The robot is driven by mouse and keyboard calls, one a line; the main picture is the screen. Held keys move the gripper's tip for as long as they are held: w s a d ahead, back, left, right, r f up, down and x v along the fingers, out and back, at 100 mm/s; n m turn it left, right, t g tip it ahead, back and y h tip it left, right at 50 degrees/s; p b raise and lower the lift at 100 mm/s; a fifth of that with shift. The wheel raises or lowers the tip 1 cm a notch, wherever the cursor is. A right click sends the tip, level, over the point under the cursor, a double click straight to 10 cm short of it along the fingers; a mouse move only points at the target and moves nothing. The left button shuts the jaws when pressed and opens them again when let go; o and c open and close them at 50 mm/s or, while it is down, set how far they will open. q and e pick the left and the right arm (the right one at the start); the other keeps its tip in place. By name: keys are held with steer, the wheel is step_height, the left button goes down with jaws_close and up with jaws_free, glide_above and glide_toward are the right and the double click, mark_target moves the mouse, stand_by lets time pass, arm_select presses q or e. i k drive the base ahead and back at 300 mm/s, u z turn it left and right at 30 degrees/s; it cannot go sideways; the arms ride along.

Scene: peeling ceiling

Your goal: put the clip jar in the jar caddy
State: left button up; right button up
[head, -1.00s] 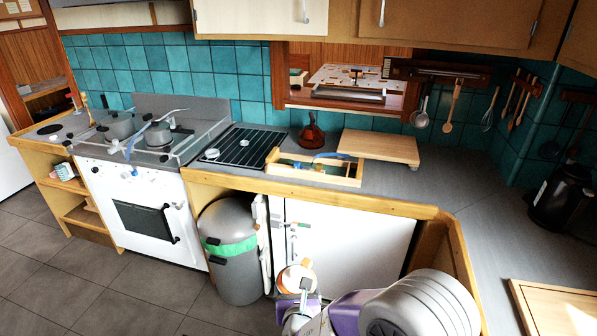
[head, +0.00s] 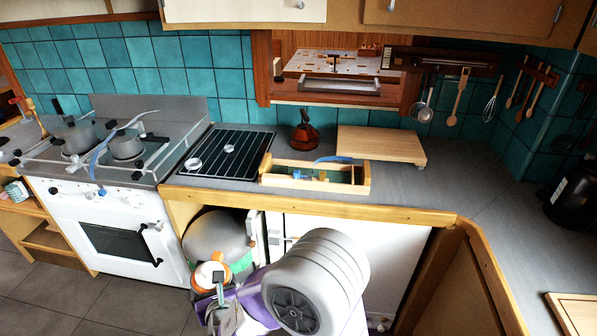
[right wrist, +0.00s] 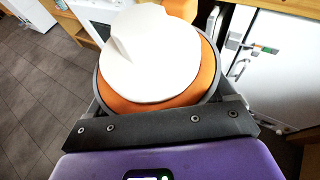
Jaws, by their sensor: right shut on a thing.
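The clip jar (head: 207,271), white and orange, is in my right gripper (head: 217,290), low in front of the counter and the bin in the head view. In the right wrist view the jar (right wrist: 150,55) shows its white top and an orange rim between the dark fingers. The gripper is shut on it. The jar caddy seems to be the light wooden open box (head: 350,188) on the counter, with a blue arched piece and small blue and green things inside. The jar is apart from it, lower and to its left. My left gripper is out of view.
A black rack (head: 228,154) and the stove (head: 100,215) with pots are to the left.

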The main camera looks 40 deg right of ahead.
mark_target(303, 174)
steer(key=z, duration=0.45)
steer(key=i, duration=0.65)
steer(key=z, duration=0.6)
